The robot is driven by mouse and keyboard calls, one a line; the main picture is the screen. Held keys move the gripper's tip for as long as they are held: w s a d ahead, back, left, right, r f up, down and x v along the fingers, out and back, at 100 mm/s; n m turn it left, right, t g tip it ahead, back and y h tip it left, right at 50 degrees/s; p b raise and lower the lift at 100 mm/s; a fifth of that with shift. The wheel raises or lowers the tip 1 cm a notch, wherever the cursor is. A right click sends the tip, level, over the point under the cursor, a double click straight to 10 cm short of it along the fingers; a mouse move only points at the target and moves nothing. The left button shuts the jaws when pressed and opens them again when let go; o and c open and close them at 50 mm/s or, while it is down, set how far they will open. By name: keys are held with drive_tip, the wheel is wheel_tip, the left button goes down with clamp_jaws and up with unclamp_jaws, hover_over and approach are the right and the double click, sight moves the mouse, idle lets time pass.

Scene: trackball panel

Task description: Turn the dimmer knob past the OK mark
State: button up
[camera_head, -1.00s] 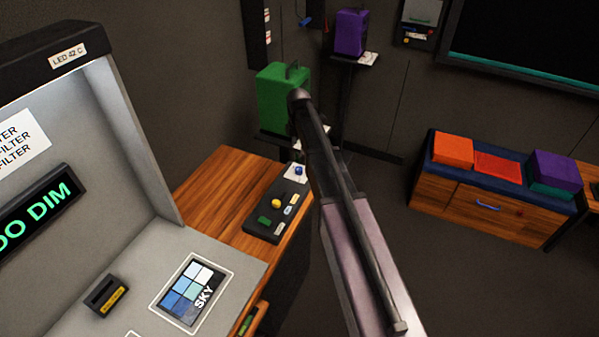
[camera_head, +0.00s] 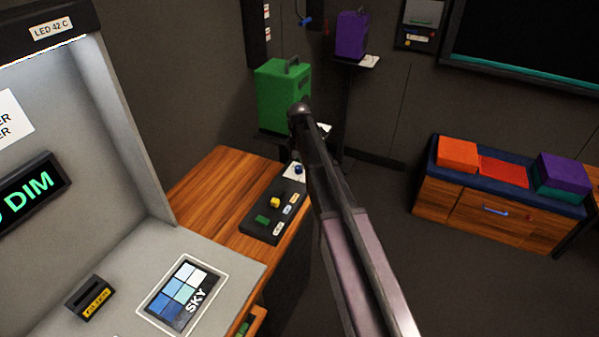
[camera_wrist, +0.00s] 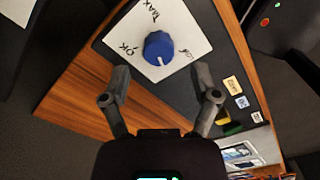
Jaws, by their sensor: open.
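The dimmer knob (camera_wrist: 158,48) is a blue round knob on a white plate (camera_wrist: 178,22) in the wrist view. An OK mark (camera_wrist: 129,49) is printed to its left and a MAX mark (camera_wrist: 152,13) above it; a third mark to its right is hard to read. In the head view the small blue knob (camera_head: 298,169) shows beside my arm; my gripper is hidden there.
The black panel (camera_head: 253,232) also carries a yellow and a green control, on a wooden desk (camera_head: 215,190). A green box (camera_head: 283,95) stands behind. A light booth with a lit "DIM" sign (camera_head: 35,194) is at the left. Open floor lies to the right.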

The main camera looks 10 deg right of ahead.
sight(299, 167)
drive_tip(key=shift+f+b, duration=1.4)
drive_tip(key=shift+f, duration=0.3)
clamp_jaws()
